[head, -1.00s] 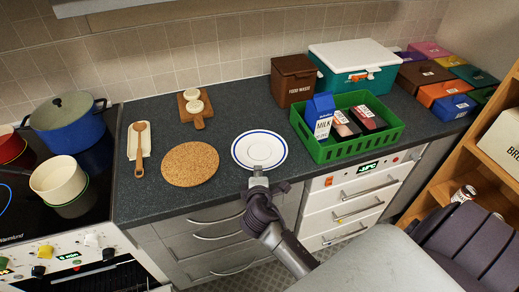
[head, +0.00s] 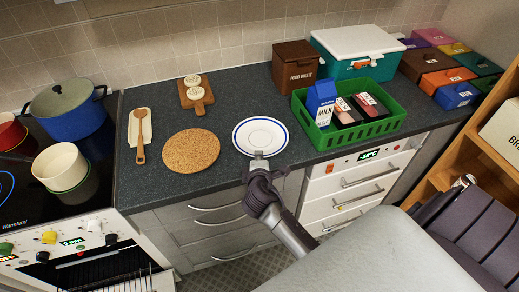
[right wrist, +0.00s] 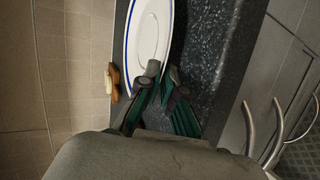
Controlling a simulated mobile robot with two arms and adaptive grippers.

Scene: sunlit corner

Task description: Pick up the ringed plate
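The ringed plate (head: 260,134), white with a blue ring near its edge, is at the front of the dark counter, right of the round cork mat. My right gripper (head: 259,162) reaches it from the front. I see no clear lift. My left gripper is not in view.
The cork mat (head: 191,149) lies left of the plate. A green crate (head: 346,138) with a milk carton (head: 321,103) and packages stands close on its right. A wooden board (head: 196,96) is behind. The counter right behind the plate is clear.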

